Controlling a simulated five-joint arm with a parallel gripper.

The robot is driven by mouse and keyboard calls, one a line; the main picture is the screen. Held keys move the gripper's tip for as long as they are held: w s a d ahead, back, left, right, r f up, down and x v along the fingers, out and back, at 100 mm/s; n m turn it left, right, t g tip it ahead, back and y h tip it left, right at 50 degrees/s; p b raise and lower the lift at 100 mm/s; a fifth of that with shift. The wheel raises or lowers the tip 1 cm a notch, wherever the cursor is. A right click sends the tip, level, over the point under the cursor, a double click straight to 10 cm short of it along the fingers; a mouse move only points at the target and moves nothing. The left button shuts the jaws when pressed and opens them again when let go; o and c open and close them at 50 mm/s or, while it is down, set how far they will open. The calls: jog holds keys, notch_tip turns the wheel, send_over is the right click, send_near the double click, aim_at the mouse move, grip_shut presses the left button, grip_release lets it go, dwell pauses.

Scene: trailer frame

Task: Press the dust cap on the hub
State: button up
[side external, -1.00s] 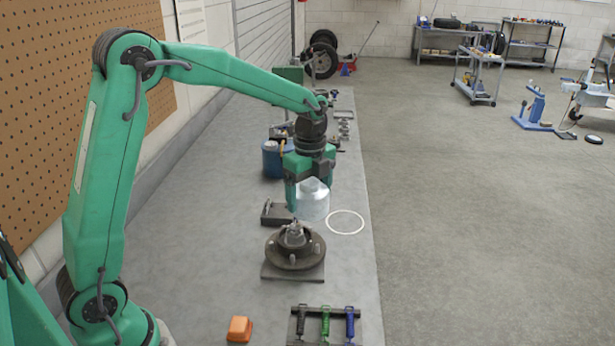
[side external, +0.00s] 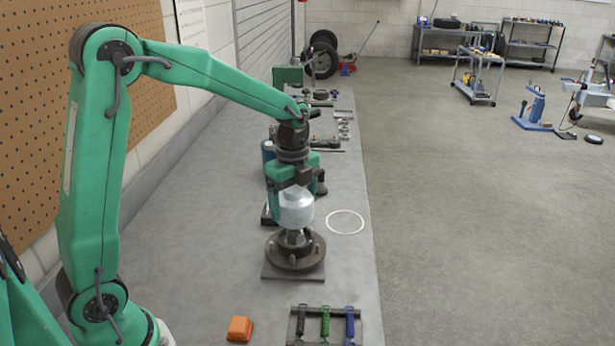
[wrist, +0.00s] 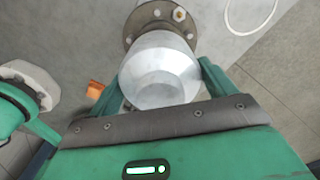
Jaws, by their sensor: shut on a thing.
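The silvery dust cap (side external: 296,209) is held between the fingers of my gripper (side external: 291,207), which is shut on it. In the wrist view the cap (wrist: 160,72) sits between the two green fingers of my gripper (wrist: 160,86) and covers part of the hub. The hub (side external: 295,251) is a dark round flange with studs and a raised centre, on a grey base plate. The cap is over the hub's centre, close to its top; I cannot tell whether they touch. The hub's flange (wrist: 187,17) also shows behind the cap in the wrist view.
A white ring (side external: 345,222) is marked on the bench right of the hub. An orange block (side external: 240,329) and a rack (side external: 326,327) of coloured-handled tools lie in front. The bench left of the hub is clear.

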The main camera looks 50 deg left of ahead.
jog(key=shift+f, duration=2.5)
jog(key=shift+f, duration=0.2)
dwell(0.5)
jog(key=o, duration=0.9)
jog(key=shift+r, duration=0.2)
jog(key=shift+r, duration=3.3)
